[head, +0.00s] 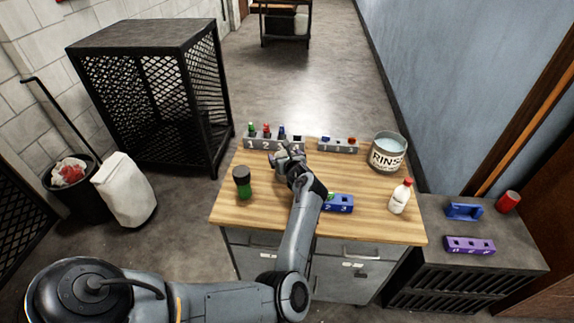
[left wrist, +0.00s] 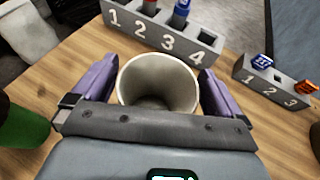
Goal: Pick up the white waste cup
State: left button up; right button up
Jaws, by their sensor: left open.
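The white waste cup (left wrist: 158,82) stands on the wooden table in the left wrist view, its open rim facing the camera. My left gripper (left wrist: 155,88) is open, with one purple finger on each side of the cup. I cannot tell whether either finger touches it. In the head view my left gripper (head: 287,156) is over the back middle of the table, and its hand hides most or all of the cup there.
A grey numbered rack (head: 262,143) holding colored items stands just behind the cup. Another grey rack (head: 338,146) and the RINSE bucket (head: 388,153) are right. A green jar (head: 242,188), blue block (head: 340,204) and white bottle (head: 400,198) stand around; the front left tabletop (head: 250,215) is clear.

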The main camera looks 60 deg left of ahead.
pick_arm(q)
jog(key=shift+a+f, duration=0.1)
jog(key=shift+d+f, duration=0.1)
jog(key=shift+d, duration=0.1)
jog(key=shift+c, duration=1.1)
jog(key=c, duration=0.8)
jog(key=shift+c, duration=0.2)
